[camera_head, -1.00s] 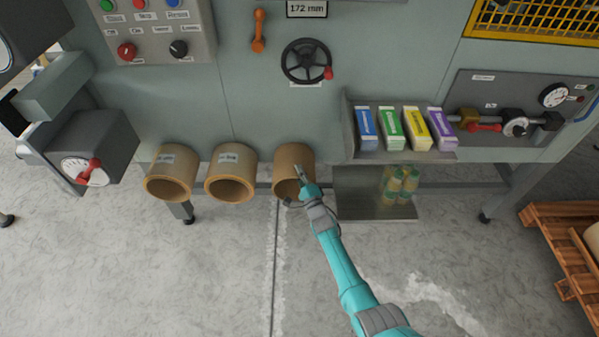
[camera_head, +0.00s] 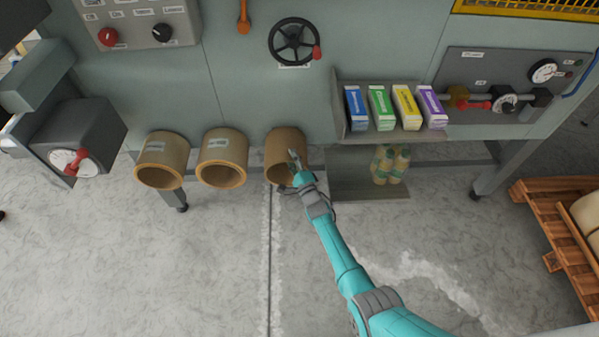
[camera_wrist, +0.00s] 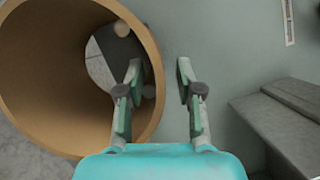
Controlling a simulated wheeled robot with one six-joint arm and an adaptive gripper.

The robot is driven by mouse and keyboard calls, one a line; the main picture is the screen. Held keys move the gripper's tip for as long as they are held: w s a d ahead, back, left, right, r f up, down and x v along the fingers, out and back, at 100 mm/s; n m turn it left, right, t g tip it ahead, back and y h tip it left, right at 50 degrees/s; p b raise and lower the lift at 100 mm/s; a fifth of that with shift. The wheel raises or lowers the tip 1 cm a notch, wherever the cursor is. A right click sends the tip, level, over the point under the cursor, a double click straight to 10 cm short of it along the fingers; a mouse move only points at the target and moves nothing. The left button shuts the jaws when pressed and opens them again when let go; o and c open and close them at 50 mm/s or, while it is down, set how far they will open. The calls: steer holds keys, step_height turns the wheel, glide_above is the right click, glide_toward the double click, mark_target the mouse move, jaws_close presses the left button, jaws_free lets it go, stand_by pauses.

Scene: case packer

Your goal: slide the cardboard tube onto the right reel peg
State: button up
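A brown cardboard tube (camera_head: 281,142) sticks out of the machine front, the rightmost of three. My gripper (camera_head: 294,161) is at its open front end, toward the right side. In the wrist view the tube's thick rim and wide bore (camera_wrist: 45,112) fill the left. My gripper's two fingers (camera_wrist: 158,70) are spread apart. The left finger overlaps the bore and the right one shows outside the tube, with the right wall between them. I see no clear contact. Grey pieces show through the bore. I cannot make out a reel peg in either view.
Two similar tubes with labels, the middle one (camera_head: 222,146) and the left one (camera_head: 163,149), stand beside it. A grey shelf with colored cartons (camera_head: 383,135) is to the right. A wooden pallet (camera_head: 548,222) stands at far right. The floor in front is clear.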

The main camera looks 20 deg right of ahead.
steer(key=s+f, duration=0.1)
steer(key=s, duration=0.9)
steer(key=shift+s+d, duration=0.3)
steer(key=shift+s, duration=0.1)
steer(key=s+a+r+n+g+h, duration=0.2)
steer(key=s+n, duration=0.8)
steer(key=s, duration=2.2)
steer(key=s+a+r+n+g+y, duration=0.1)
steer(key=s+r+n+g, duration=0.1)
steer(key=s+r+n, duration=0.8)
steer(key=s+r, duration=0.8)
steer(key=r, duration=0.1)
steer(key=shift+s+a+n+g, duration=0.3)
steer(key=shift+s+n+g, duration=0.1)
